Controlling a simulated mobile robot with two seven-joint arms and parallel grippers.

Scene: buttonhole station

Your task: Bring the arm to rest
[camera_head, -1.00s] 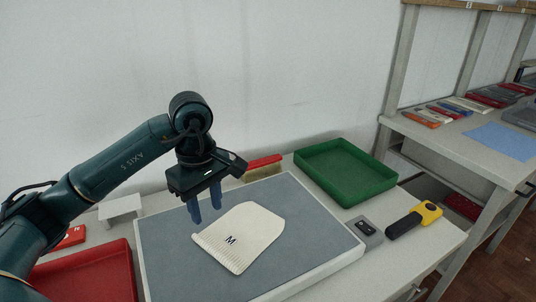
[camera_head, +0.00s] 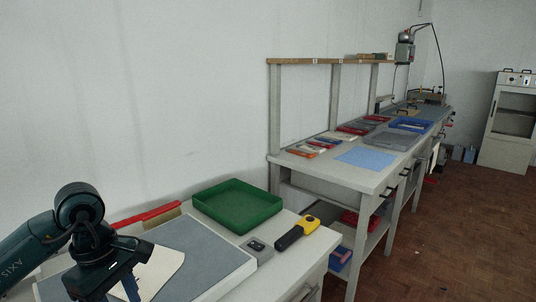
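My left arm comes in at the lower left, with its gripper (camera_head: 127,290) low over the grey work board (camera_head: 208,243). The fingers are dark blue and partly cut off by the lower edge, so I cannot tell whether they are open or shut. The cream knitted piece (camera_head: 163,267) lies on the board beside and partly behind the gripper; its marked part is hidden. My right gripper is not in view.
A green tray (camera_head: 237,205), a small grey box (camera_head: 257,248) and a yellow and black tool (camera_head: 297,232) are on the near table. A red-backed brush (camera_head: 150,214) lies behind the board. A second bench with a blue sheet (camera_head: 365,158) stands to the right, with open brown floor (camera_head: 460,225) beyond.

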